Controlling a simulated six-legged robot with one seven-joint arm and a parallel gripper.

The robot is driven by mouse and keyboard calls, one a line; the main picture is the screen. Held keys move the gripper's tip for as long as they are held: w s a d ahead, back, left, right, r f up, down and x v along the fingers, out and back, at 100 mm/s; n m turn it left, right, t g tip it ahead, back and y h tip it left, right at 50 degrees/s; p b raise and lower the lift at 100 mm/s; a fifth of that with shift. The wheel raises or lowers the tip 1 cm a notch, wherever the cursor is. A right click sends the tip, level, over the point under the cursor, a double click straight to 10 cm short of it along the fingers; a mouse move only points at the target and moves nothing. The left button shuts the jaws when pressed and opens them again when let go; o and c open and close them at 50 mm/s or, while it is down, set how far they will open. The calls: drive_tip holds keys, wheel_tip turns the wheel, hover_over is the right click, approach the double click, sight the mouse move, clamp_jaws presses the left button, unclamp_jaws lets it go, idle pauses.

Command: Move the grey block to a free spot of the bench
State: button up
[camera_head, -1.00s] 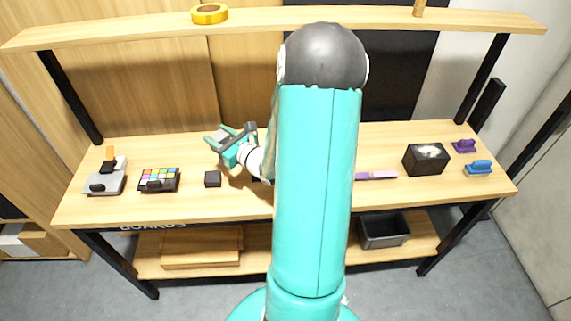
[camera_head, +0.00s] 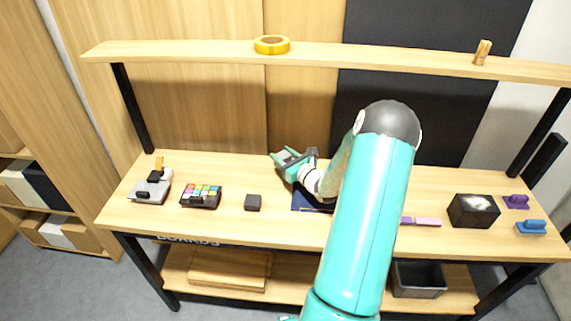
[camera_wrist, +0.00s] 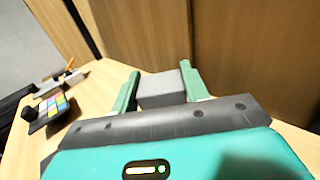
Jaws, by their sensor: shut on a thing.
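In the head view my gripper (camera_head: 287,160) is over the back middle of the bench (camera_head: 225,170), and the block there is too small and covered to make out well. I cannot tell whether the block touches the bench top.
A dark cube (camera_head: 253,202), a colour-patch board (camera_head: 201,195) and a grey device (camera_head: 150,190) stand to the left. A blue flat thing (camera_head: 306,202) is partly behind my arm. A black box (camera_head: 474,210) stands right. Bench left of my gripper, towards the back, is clear.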

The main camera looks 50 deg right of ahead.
drive_tip(key=shift+s+d+f, duration=0.1)
drive_tip(key=shift+d+f, duration=0.3)
drive_tip(key=shift+d, duration=0.15)
drive_tip(key=shift+d+f, duration=0.15)
drive_tip(key=shift+f, duration=1.7)
drive_tip(key=o, duration=1)
